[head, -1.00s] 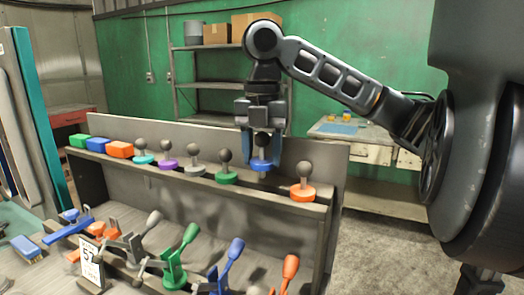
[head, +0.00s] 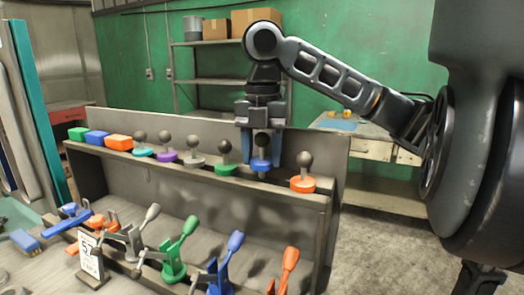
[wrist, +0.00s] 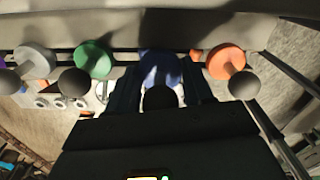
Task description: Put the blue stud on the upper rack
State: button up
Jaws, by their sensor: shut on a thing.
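The blue stud (head: 261,165), a round blue base with a dark ball knob, is between the fingers of my gripper (head: 263,155). My gripper is shut on it, pointing down at the upper rack (head: 245,187). The stud lies between the green stud (head: 226,170) and the orange stud (head: 303,184). Its base sits a little higher in the picture than their line; I cannot tell whether it touches the rack. In the wrist view the blue stud (wrist: 161,68) shows between the fingers, partly shadowed.
Grey (head: 191,161), purple (head: 167,156) and teal (head: 142,152) studs stand farther left, then orange, blue and green blocks (head: 77,133). A back panel (head: 200,130) rises behind. Below stand several coloured levers (head: 180,245) and a number card (head: 90,250).

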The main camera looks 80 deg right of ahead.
jog(key=shift+f+b, duration=0.8)
jog(key=shift+f, duration=0.55)
jog(key=o, duration=0.8)
jog(key=shift+r, duration=0.15)
jog(key=shift+r+p, duration=3.5)
jog(key=shift+r, duration=0.15)
jog(key=shift+o, duration=0.2)
jog(key=o, duration=0.5)
